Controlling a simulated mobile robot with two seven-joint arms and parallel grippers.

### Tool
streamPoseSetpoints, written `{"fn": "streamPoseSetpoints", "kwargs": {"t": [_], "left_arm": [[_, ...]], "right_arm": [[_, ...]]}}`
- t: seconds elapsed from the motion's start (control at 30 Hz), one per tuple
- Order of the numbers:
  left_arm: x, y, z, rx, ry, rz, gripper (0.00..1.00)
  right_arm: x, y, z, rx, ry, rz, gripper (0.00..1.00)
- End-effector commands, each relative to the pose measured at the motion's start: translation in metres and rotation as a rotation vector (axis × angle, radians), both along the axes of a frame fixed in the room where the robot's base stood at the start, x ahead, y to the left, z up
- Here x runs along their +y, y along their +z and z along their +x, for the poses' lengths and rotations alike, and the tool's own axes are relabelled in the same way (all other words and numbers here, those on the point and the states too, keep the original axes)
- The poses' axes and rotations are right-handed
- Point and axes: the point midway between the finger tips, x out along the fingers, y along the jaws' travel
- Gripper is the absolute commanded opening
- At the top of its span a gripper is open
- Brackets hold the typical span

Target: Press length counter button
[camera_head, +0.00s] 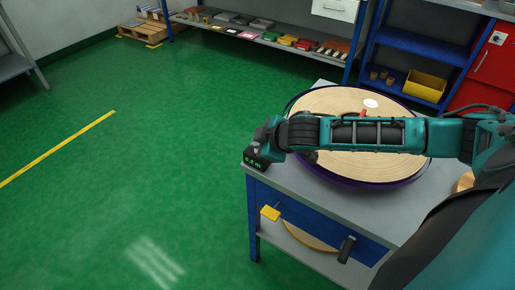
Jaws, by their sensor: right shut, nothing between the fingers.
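The length counter (253,161) is a small dark box with a lit green readout at the left front corner of the grey bench. My right arm reaches in from the right, across a large round tape reel (345,101). My right gripper (262,145) is shut and empty, at the counter's top. It hides the upper part of the counter, so I cannot see the button or tell whether the fingers touch it. My left gripper is out of view.
The reel lies on the bench (385,208) and takes up most of its top. Shelves (270,40) stand behind. The green floor (130,160) on the left is clear.

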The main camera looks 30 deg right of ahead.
Motion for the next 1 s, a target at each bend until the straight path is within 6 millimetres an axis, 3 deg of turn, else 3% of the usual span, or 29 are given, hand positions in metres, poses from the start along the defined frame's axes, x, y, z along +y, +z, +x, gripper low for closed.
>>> {"fn": "streamPoseSetpoints", "kwargs": {"t": [0.7, 1.0], "left_arm": [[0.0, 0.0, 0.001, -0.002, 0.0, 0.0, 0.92], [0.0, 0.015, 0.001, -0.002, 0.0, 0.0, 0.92]], "right_arm": [[0.0, -0.006, -0.001, 0.002, 0.001, 0.0, 0.0], [0.001, 0.007, -0.001, 0.002, 0.0, 0.001, 0.0]]}}
